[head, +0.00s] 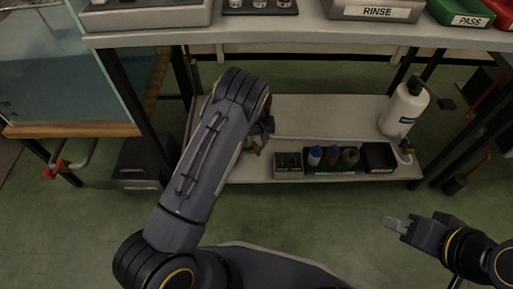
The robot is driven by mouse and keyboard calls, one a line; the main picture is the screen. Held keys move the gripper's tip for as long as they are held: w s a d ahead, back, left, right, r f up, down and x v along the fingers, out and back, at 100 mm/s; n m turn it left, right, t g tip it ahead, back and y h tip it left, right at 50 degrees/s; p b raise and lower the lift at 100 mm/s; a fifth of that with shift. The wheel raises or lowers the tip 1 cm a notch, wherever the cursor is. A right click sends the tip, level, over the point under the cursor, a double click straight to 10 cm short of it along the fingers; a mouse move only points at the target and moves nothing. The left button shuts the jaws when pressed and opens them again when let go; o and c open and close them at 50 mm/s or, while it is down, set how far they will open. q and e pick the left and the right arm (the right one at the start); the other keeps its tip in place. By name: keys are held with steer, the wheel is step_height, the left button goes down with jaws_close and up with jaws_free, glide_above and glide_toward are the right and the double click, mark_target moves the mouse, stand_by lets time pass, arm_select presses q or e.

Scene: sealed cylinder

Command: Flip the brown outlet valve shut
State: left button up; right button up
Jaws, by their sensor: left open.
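My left arm reaches over the lower shelf. My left gripper (260,138) is just past the wrist, mostly hidden behind my forearm, and is open. A small brownish piece (252,148) shows beside it; I cannot tell whether it is a valve or whether the gripper touches it. A white bottle (404,108) with a dark cap stands upright at the right end of the lower shelf. A small brown outlet valve (406,147) shows low on its front; its lever position is too small to read. My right gripper (398,224) is over the floor at right, apart from the shelf; its jaw opening is unclear.
The lower shelf (310,105) holds a grey box (288,165), a rack of small bottles (333,160) and a black bin (379,157). The upper shelf edge (270,32) overhangs it. A glass tank (70,65) and a red valve (55,169) are at left.

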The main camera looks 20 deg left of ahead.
mark_target(256, 149)
arm_select(q)
step_height(256, 149, down, 4)
steer(key=shift+f+b, duration=0.2)
steer(key=shift+b, duration=0.4)
steer(key=c, duration=1)
steer(key=shift+s+a+m, duration=0.25)
steer(key=shift+a+m, duration=0.05)
steer(key=shift+m, duration=0.4)
steer(key=m, duration=0.1)
steer(key=a+m, duration=0.1)
steer(key=m, duration=0.1)
steer(key=shift+s+a, duration=0.1)
steer(key=shift+s, duration=0.15)
